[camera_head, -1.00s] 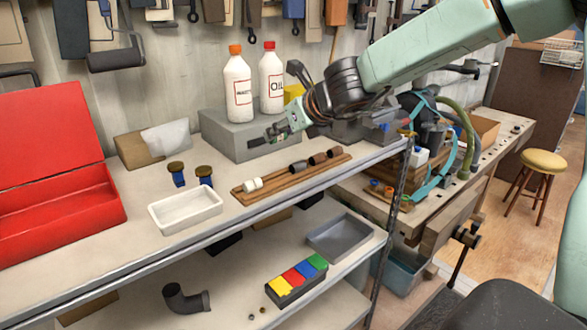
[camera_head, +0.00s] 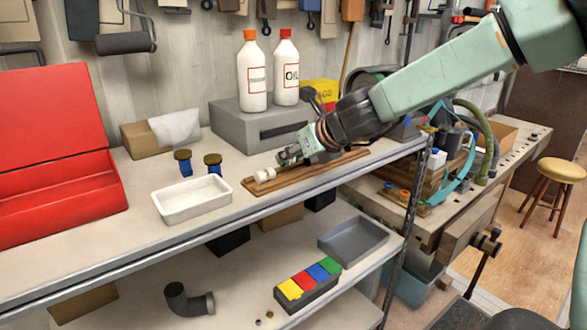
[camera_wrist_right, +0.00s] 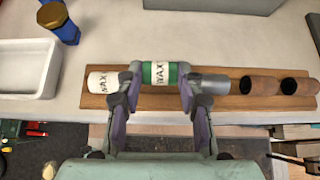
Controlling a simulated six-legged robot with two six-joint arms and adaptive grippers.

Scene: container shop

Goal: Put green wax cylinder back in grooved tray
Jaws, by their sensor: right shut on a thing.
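My right gripper (camera_head: 288,157) is over the grooved tray (camera_head: 252,187), a long wooden board on the upper shelf. In the wrist view the gripper (camera_wrist_right: 160,78) is shut on the green wax cylinder (camera_wrist_right: 173,73), which has a white WAX label and lies across the jaws. The cylinder is between a white wax cylinder (camera_wrist_right: 103,81) and a grey cylinder (camera_wrist_right: 208,84) in the tray (camera_wrist_right: 150,102). I cannot tell whether it touches the tray. The head view hides it behind the gripper. My left gripper is not in view.
Two brown cylinders (camera_wrist_right: 260,86) lie further right in the tray. A white dish (camera_head: 193,199) and blue stamps (camera_head: 184,163) stand to the left. A grey block (camera_head: 235,122) with two bottles (camera_head: 252,75) is behind. A red box (camera_head: 60,200) is far left.

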